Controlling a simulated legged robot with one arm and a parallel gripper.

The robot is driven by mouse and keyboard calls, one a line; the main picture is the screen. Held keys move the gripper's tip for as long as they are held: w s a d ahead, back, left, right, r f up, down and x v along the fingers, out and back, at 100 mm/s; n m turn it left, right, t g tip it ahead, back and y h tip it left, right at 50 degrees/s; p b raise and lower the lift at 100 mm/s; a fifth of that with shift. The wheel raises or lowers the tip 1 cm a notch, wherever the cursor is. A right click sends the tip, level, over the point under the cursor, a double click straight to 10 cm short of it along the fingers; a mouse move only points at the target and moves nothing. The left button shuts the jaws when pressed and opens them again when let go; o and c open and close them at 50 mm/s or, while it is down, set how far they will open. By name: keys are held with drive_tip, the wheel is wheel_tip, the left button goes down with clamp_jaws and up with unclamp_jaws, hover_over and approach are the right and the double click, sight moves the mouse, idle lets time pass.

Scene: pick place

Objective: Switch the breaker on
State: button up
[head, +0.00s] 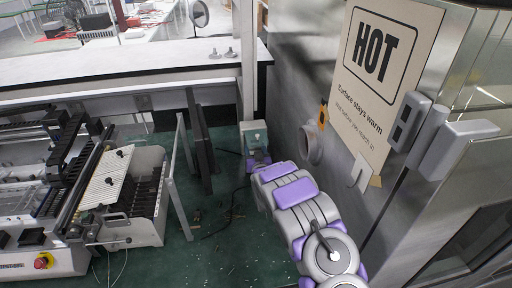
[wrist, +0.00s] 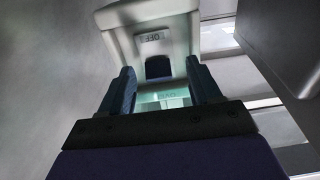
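The breaker is a pale grey-green box (head: 254,133) in the middle of the head view, beside the metal cabinet. In the wrist view its pale housing (wrist: 148,14) fills the top middle, with a small label (wrist: 153,37) that seems to read OFF, upside down. A dark switch lever (wrist: 158,67) sits in its recess below that label. My gripper (wrist: 163,85) is open, one dark finger on each side of the lever, with gaps on both sides. I cannot tell how deep the fingertips reach. In the head view my gripper (head: 258,162) is right in front of the box and partly hidden by my arm.
A metal cabinet (head: 290,60) with a HOT sign (head: 385,60), a round pipe stub (head: 310,144) and grey boxes (head: 455,145) stands close on the right. A machine (head: 130,190) is at left. A white bench (head: 130,65) runs behind. Green floor (head: 220,235) lies between.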

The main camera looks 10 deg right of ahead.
drive_tip(key=s+p, duration=0.2)
drive_tip(key=s, duration=1.5)
drive_tip(key=shift+s+d+r, duration=0.25)
drive_tip(key=shift+s+r, duration=0.05)
drive_tip(key=shift+r, duration=0.15)
drive_tip(key=shift+w, duration=0.1)
drive_tip(key=s+r+g, duration=0.5)
drive_tip(key=s+g, duration=0.1)
drive_tip(key=s, duration=1)
drive_tip(key=s+r+g, duration=0.6)
drive_tip(key=s+g, duration=0.1)
drive_tip(key=s, duration=0.9)
drive_tip(key=s+r+g, duration=0.6)
drive_tip(key=s+g, duration=0.1)
drive_tip(key=s, duration=0.9)
drive_tip(key=shift+a, duration=0.35)
drive_tip(key=shift+c, duration=0.3)
